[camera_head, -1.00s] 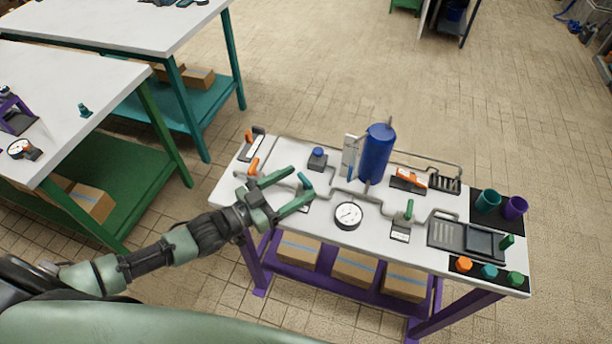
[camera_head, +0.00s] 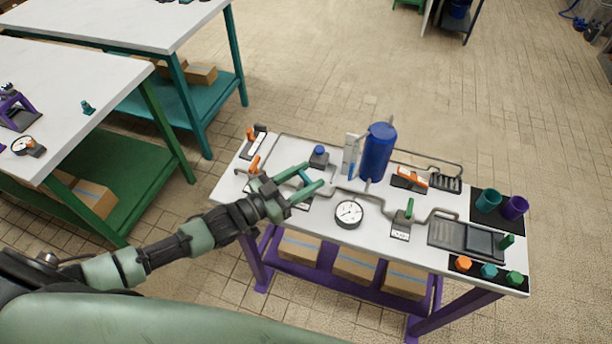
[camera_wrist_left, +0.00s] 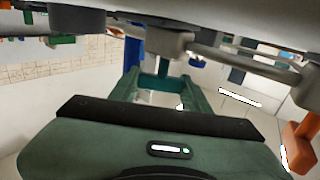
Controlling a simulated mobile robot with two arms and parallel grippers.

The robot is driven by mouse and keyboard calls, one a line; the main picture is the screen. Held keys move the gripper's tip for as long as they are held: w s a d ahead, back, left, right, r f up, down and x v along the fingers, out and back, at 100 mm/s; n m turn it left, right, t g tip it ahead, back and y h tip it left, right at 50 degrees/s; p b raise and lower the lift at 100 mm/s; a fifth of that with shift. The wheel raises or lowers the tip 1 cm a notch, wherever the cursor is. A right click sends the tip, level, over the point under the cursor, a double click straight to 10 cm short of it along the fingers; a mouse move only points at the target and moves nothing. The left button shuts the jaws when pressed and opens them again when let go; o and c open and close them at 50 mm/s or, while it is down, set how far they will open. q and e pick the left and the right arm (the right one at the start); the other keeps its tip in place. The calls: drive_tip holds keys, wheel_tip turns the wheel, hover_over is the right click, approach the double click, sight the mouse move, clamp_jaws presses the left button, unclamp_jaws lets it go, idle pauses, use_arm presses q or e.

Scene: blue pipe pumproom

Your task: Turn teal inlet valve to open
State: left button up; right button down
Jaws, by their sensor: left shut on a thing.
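The teal inlet valve handle (camera_head: 304,177) stands on the white pump bench, left of the round gauge. My left gripper (camera_head: 313,175) reaches over the bench from the left, one green finger on each side of the handle, and is shut on it. In the left wrist view the teal handle (camera_wrist_left: 154,82) sits between the two fingers, below a grey pipe fitting. The fingers hide much of the valve and its label in the head view, so I cannot read its exact angle. My right gripper is not in view.
A pressure gauge (camera_head: 349,213) lies just right of the gripper. An orange-handled valve (camera_head: 254,165) is close on its left, and a blue-capped part (camera_head: 319,156) is behind. A blue tank (camera_head: 377,153) and a green-handled valve (camera_head: 409,209) stand further right. Grey pipes (camera_head: 349,192) cross the bench.

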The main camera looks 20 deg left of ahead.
use_arm(q)
drive_tip(key=n+t+y+p, duration=0.1)
drive_tip(key=y, duration=0.1)
drive_tip(key=n+t+y+p, duration=0.1)
drive_tip(key=n+y+p, duration=0.1)
drive_tip(key=shift+s+d+r+p, duration=0.1)
drive_tip(key=shift+r+p, duration=0.1)
drive_tip(key=shift+p, duration=0.1)
drive_tip(key=n+t+y+p, duration=0.1)
drive_tip(key=n+y, duration=0.1)
drive_tip(key=y, duration=0.1)
drive_tip(key=shift+f, duration=0.15)
drive_tip(key=shift+n+t+y+p, duration=0.3)
drive_tip(key=shift+n+y+p, duration=0.25)
drive_tip(key=shift+n+y, duration=0.85)
drive_tip(key=shift+y, duration=0.5)
drive_tip(key=o, duration=1.4)
drive_tip(key=shift+c, duration=0.2)
